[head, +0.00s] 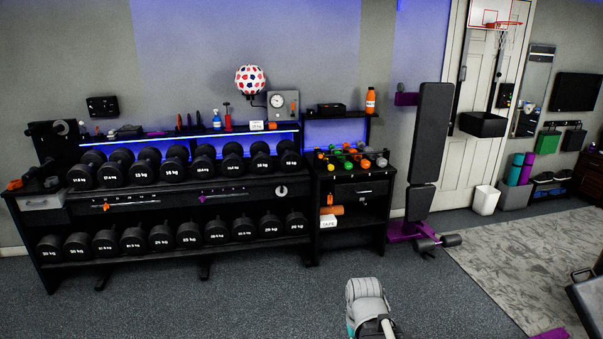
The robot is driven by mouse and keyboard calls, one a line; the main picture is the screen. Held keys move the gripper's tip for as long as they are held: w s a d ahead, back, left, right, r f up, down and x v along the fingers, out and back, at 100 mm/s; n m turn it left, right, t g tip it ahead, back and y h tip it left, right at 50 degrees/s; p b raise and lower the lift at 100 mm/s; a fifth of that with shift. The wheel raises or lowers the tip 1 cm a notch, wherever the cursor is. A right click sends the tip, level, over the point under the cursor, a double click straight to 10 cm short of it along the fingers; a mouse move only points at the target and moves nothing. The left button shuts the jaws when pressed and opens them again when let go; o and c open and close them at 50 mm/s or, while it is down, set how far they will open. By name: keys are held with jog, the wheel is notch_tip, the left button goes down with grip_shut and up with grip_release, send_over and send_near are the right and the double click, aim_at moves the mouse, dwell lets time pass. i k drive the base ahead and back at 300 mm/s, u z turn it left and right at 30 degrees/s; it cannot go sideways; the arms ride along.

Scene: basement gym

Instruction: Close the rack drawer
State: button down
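The long black dumbbell rack (190,252) stands against the back wall. Joined to its right is a narrower black shelf unit (381,222). A dark drawer front (347,191) with a pale handle sits under that unit's top tray of coloured small weights. A light grey drawer-like box (41,203) shows at the rack's left end. How far either stands out is too small to tell from here. Part of my arm, grey and white, shows at the bottom centre, well in front of the rack. My gripper's fingers are not visible.
Several dumbbells (145,167) fill both rack tiers. A black upright bench (430,130) on a purple base stands close to the right of the shelf unit. A white bin (484,200) is farther right. The dark floor (180,305) in front of the rack is clear.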

aim_at(376, 186)
jog(key=u, duration=0.05)
jog(key=i, duration=3.2)
jog(key=u, duration=0.1)
